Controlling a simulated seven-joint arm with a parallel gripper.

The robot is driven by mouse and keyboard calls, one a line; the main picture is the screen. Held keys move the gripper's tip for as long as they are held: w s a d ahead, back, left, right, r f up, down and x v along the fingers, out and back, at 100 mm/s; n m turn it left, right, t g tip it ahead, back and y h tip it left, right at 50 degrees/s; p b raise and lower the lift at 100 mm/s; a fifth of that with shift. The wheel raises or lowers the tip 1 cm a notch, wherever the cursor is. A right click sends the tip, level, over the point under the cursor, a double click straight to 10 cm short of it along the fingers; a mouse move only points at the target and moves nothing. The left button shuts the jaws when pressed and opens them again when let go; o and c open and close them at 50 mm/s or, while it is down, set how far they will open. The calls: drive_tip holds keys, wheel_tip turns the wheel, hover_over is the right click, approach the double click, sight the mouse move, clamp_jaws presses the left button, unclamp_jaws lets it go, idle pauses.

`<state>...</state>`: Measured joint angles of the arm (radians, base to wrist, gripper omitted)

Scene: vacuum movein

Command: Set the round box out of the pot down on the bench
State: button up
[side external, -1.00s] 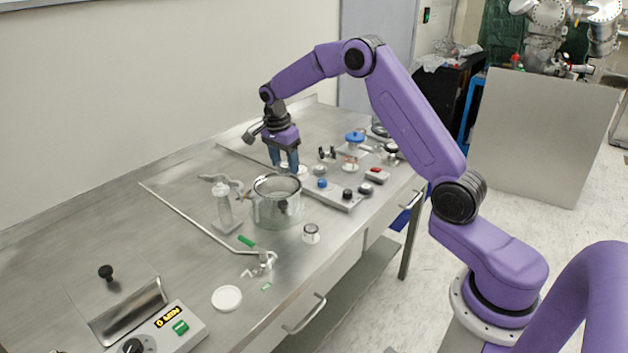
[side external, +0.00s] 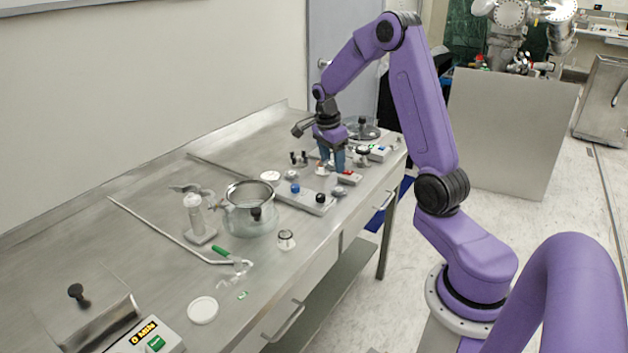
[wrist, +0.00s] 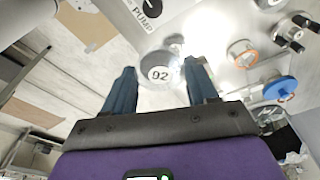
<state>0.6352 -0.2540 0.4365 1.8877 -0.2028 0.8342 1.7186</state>
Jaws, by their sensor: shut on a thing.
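My gripper (side external: 332,168) is over the far part of the bench (side external: 110,255), beyond the pot. The pot (side external: 250,222) is a steel and glass vessel standing nearer the camera, well apart from my gripper.
A control panel (side external: 305,198) with knobs lies between the pot and my gripper. A glass lid (side external: 362,130) lies at the far end. A white disc (side external: 270,176), a small jar (side external: 286,240) and a clamp stand (side external: 195,215) are around the pot.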

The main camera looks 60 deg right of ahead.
drive_tip(key=w+d+f, duration=0.3)
drive_tip(key=w, duration=0.2)
hover_over(315, 186)
drive_tip(key=f, duration=0.2)
drive_tip(key=s+a+f, duration=0.1)
drive_tip(key=f, duration=0.1)
drive_tip(key=shift+f, duration=0.1)
drive_tip(key=shift+w+d+f, duration=0.35)
drive_tip(key=shift+w+f, duration=0.25)
drive_tip(key=shift+f, duration=1.6)
drive_tip(key=shift+f, duration=0.1)
drive_tip(key=o, duration=1)
